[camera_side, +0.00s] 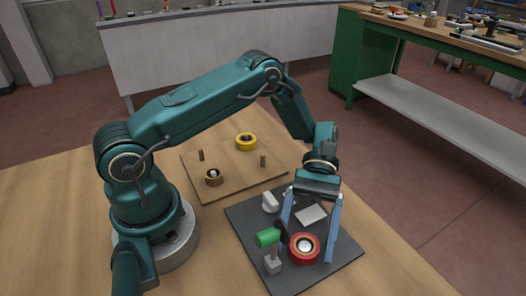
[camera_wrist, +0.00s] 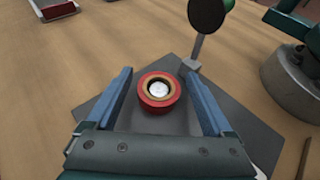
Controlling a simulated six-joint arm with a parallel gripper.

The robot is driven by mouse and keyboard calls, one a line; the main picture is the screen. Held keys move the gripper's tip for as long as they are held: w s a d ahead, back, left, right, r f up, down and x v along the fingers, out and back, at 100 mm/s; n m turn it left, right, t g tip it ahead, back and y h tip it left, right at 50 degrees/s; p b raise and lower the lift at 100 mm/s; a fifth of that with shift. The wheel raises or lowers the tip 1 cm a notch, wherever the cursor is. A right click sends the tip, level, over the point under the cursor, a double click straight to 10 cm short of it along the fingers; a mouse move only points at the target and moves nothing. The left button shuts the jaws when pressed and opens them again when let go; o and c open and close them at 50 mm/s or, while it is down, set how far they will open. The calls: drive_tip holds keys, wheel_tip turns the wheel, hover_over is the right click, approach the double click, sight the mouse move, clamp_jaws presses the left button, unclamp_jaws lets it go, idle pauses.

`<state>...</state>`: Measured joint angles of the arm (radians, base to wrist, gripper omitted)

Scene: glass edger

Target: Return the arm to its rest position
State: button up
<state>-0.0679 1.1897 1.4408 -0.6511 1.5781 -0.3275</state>
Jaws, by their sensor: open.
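My gripper (camera_side: 312,228) is open, with its blue fingers pointing down over the dark plate (camera_side: 348,248). A red ring with a tan inner ring and a silver centre (camera_side: 305,248) sits on the plate between the fingers in the picture. The wrist view shows the same red ring (camera_wrist: 158,92) beyond my open gripper (camera_wrist: 160,98), with gaps to both fingers. I cannot tell whether the fingertips reach down around it. A small stand with a green cylinder (camera_side: 267,238) is beside the ring; in the wrist view its dark disc (camera_wrist: 207,16) shows.
A wooden board (camera_side: 228,178) behind the plate holds a yellow ring (camera_side: 246,141), a brown ring (camera_side: 213,178) and two pegs. A white knob-like part (camera_side: 270,202) and a pale square (camera_side: 311,215) are on the plate. The table's right side is clear.

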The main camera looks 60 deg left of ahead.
drive_tip(key=shift+v, duration=2.2)
wheel_tip(320, 180, up, 14)
drive_tip(key=s+m+t+y, duration=0.2)
drive_tip(key=m+t+y, duration=0.15)
drive_tip(key=t, duration=0.25)
drive_tip(key=s+a+f+m+t+y, duration=0.1)
drive_tip(key=s+a+m+t+y, duration=0.4)
drive_tip(key=t, duration=0.4)
drive_tip(key=s+a+y, duration=0.1)
drive_tip(key=a, duration=0.1)
drive_tip(key=shift+s+a, duration=0.4)
